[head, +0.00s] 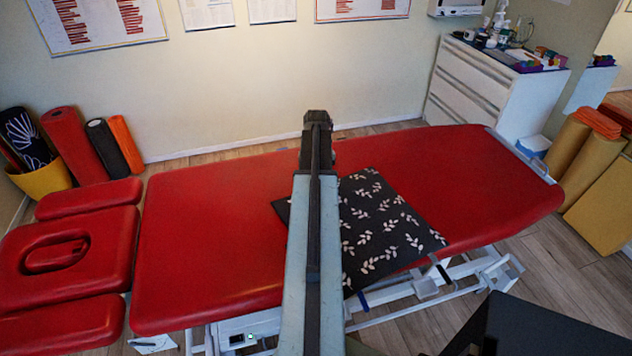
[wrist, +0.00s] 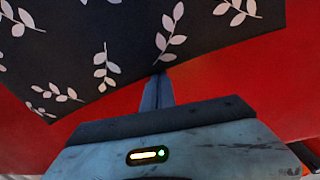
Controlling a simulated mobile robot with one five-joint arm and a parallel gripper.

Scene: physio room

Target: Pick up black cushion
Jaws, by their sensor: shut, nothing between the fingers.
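The black cushion (head: 390,228) with a white leaf pattern lies on the red treatment table (head: 220,240), near its middle. Its front corner hangs over the table's near edge. My arm crosses above it in the head view and hides part of its left side. My gripper (head: 317,122) is at the arm's far end, beyond the cushion in the picture. In the wrist view the cushion (wrist: 75,50) fills the upper part, and my narrow fingers (wrist: 157,88) are together and empty beside its edge. I cannot tell whether they touch it.
A white drawer cabinet (head: 490,85) with bottles and small items stands at the back right. Rolled mats (head: 72,143) and a yellow bin (head: 42,180) stand at the left. Yellow rolls (head: 568,147) stand at the right.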

